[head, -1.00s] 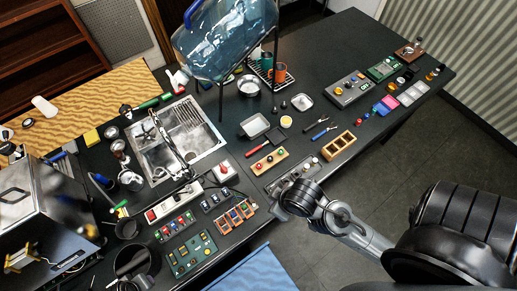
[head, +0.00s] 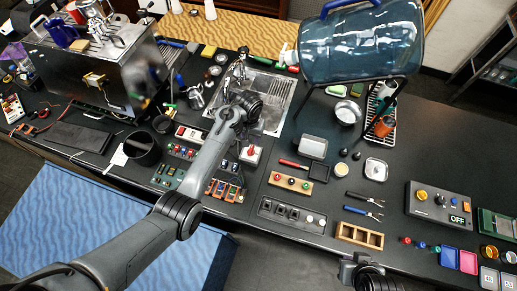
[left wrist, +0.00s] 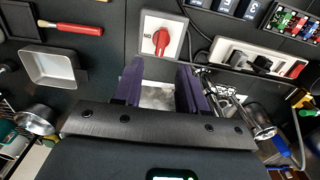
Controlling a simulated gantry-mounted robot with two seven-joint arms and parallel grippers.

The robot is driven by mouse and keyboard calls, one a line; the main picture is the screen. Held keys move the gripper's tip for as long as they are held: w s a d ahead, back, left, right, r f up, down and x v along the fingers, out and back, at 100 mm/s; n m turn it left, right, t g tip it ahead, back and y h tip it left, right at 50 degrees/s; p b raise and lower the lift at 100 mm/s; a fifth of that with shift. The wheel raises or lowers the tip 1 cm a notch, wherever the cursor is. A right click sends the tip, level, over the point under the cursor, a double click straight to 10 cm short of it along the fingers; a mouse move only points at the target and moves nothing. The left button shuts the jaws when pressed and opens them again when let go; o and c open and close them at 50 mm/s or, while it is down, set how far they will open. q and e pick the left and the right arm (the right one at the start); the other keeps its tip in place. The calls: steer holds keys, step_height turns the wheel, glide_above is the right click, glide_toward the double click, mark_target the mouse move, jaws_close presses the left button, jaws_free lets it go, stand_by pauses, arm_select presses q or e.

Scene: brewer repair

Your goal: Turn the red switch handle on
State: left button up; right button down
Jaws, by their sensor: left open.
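My left gripper (left wrist: 160,80) is open and empty, pointing at the switch without visible contact. In the head view its dark hand hangs over the sink, behind the switch box; its fingertips are hidden. My right gripper (head: 362,274) is partly in view at the bottom edge; its fingers are unclear.
A white power strip (head: 192,134) and button panels lie left of the switch. A red-handled tool (head: 294,164) and metal tray (head: 313,146) lie right. The sink (head: 275,98) and a large blue water bottle (head: 362,42) stand behind. A wooden compartment box (head: 360,236) sits near the front edge.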

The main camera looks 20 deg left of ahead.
mark_target(251, 149)
arm_select(q)
step_height(251, 149, down, 10)
steer(key=shift+a+r+b, duration=0.15)
steer(key=shift+r+b, duration=0.1)
steer(key=shift+b, duration=0.2)
steer(key=shift+c, duration=0.4)
jaws_close()
